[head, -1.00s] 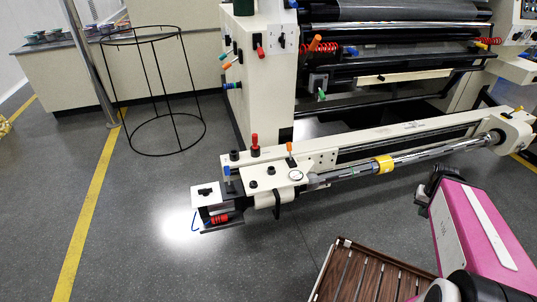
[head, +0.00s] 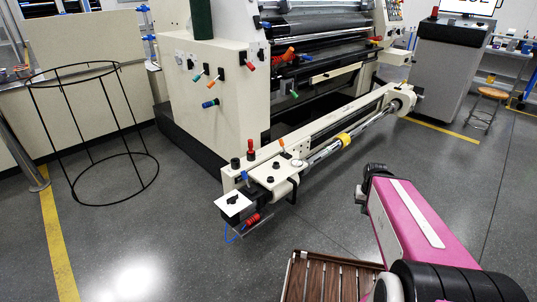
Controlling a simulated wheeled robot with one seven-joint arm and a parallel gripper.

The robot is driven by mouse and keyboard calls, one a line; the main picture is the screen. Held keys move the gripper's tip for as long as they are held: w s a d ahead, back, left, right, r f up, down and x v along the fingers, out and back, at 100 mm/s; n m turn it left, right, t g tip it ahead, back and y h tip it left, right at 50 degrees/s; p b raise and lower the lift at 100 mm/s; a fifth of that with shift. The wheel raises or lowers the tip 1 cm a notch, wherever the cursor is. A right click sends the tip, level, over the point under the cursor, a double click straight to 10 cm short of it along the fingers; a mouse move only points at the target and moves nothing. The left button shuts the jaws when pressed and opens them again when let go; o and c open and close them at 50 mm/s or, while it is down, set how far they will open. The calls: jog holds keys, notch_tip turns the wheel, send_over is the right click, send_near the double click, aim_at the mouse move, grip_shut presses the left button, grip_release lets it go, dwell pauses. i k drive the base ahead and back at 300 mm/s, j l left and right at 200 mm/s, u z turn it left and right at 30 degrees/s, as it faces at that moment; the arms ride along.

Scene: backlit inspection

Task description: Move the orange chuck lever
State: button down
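A small orange lever (head: 281,143) stands upright on the near end of the cream shaft carriage, by the chuck end of the steel shaft (head: 318,155). It is the orange lever closest to the chuck. A red-topped knob (head: 250,146) and a blue knob (head: 245,176) stand to its left. My pink arm reaches in from the lower right. The dark end of my arm (head: 370,185) is right of the lever and well apart from it. My gripper's fingers cannot be made out there, and nothing held is visible.
A brown slatted surface (head: 335,280) lies in front of me. A black wire stand (head: 97,130) is at left. Grey floor is open left of the carriage.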

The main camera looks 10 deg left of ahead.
aim_at(281, 142)
jog(key=k+j+z, duration=0.1)
jog(key=j, duration=0.35)
jog(key=k+j+z, duration=0.1)
jog(key=k+j, duration=0.2)
jog(key=j, duration=0.2)
jog(key=k+j+z, duration=0.1)
jog(key=k+j, duration=0.15)
jog(key=j, duration=0.15)
jog(key=k+j+z, duration=0.1)
jog(key=k+j, duration=0.15)
jog(key=j, duration=0.2)
jog(key=i+j+z, duration=0.1)
jog(key=j, duration=0.7)
jog(key=j+z, duration=0.1)
jog(key=j, duration=0.7)
jog(key=i+j, duration=0.2)
jog(key=i+l+u, duration=0.25)
jog(key=l, duration=0.3)
jog(key=i, duration=0.6)
